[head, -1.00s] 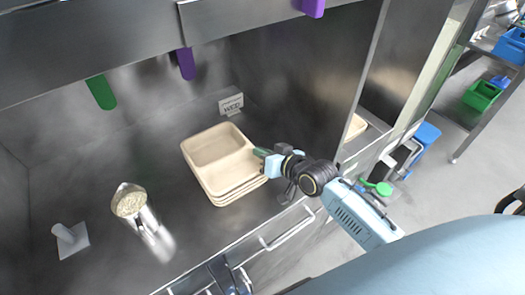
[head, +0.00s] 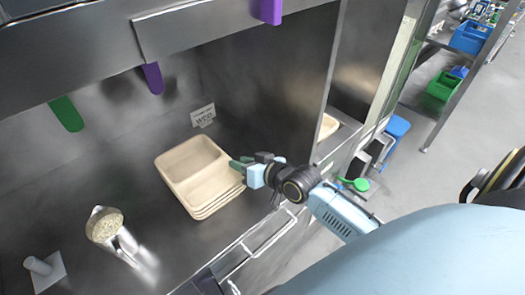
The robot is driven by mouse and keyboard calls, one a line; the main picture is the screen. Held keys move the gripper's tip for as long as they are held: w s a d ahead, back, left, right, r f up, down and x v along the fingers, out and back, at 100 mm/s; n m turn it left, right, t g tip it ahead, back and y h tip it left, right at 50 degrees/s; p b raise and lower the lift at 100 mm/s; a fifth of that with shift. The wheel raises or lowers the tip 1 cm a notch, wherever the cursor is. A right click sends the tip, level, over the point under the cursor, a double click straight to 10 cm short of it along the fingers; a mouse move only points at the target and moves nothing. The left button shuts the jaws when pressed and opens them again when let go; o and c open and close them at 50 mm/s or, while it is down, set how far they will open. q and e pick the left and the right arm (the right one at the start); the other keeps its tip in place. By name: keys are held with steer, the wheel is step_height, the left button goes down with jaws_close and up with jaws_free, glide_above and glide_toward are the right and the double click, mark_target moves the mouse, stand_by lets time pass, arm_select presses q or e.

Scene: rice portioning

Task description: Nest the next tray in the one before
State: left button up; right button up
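A stack of beige trays (head: 190,190) sits on the steel counter, nested closely, with several rims showing at the front right. The top tray is empty and has a divider. My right gripper (head: 238,164) is at the right edge of the stack. Its green fingertips look slightly apart, beside or just over the rim; I cannot tell whether they touch it. No tray hangs from it. Another beige tray (head: 327,127) shows partly behind the steel partition at the right. My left gripper is out of view.
A metal container of rice or grain (head: 104,225) stands at the left, near a grey upright handle on a plate (head: 42,268). A small sign (head: 203,115) stands behind the trays. Counter between container and stack is clear.

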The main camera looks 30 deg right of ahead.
steer(key=v, duration=1.1)
steer(key=shift+s, duration=0.2)
